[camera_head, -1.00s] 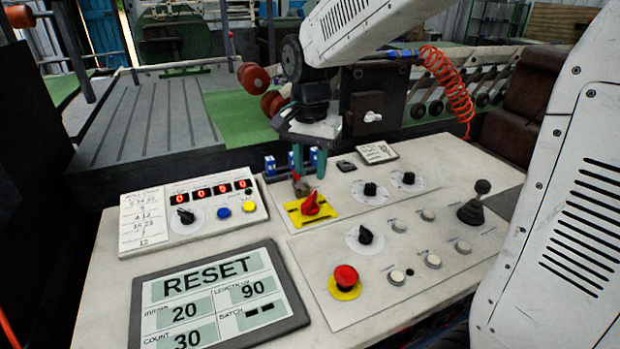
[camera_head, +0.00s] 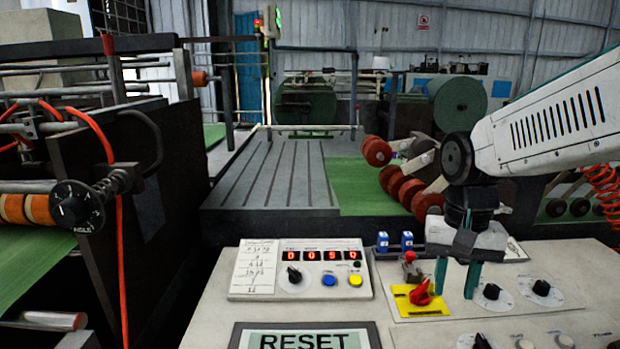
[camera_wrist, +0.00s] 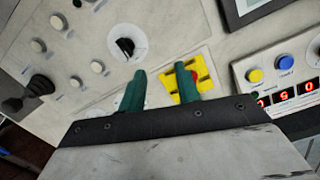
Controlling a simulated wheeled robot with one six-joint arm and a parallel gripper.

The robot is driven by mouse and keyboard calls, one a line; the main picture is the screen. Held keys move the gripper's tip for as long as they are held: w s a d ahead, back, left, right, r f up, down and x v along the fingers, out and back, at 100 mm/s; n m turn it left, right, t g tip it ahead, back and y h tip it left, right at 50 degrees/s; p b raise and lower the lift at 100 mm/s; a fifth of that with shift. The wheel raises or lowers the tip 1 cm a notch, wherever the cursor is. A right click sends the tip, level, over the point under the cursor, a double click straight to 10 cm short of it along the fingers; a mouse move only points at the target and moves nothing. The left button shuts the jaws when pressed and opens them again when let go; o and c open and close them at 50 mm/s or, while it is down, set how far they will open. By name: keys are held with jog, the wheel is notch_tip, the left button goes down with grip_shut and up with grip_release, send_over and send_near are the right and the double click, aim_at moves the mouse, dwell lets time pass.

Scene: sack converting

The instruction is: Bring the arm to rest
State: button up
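My gripper (camera_head: 456,292) hangs over the control desk on my white arm. Its two green fingers point down, apart and with nothing between them. In the head view they are just right of the red rotary switch (camera_head: 421,293) on its yellow plate (camera_head: 405,305). In the wrist view my gripper (camera_wrist: 160,78) is open above the panel, with the yellow plate (camera_wrist: 203,65) by its right finger. That finger hides most of the red switch there. I cannot tell the exact height of the fingertips.
A counter box (camera_head: 335,283) with red digits stands left of the switch. A RESET screen (camera_head: 305,340) is at the bottom. Blue blocks (camera_head: 382,242) and black knobs (camera_head: 541,287) are near my gripper. A machine with a dial (camera_head: 76,205) fills the left.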

jog(key=s+d+r+n+t, duration=0.2)
jog(key=s+n, duration=0.1)
jog(key=s, duration=1.2)
jog(key=shift+s+d+r+n, duration=0.2)
jog(key=shift+s+n, duration=0.1)
jog(key=shift+s, duration=0.05)
dwell(1.0)
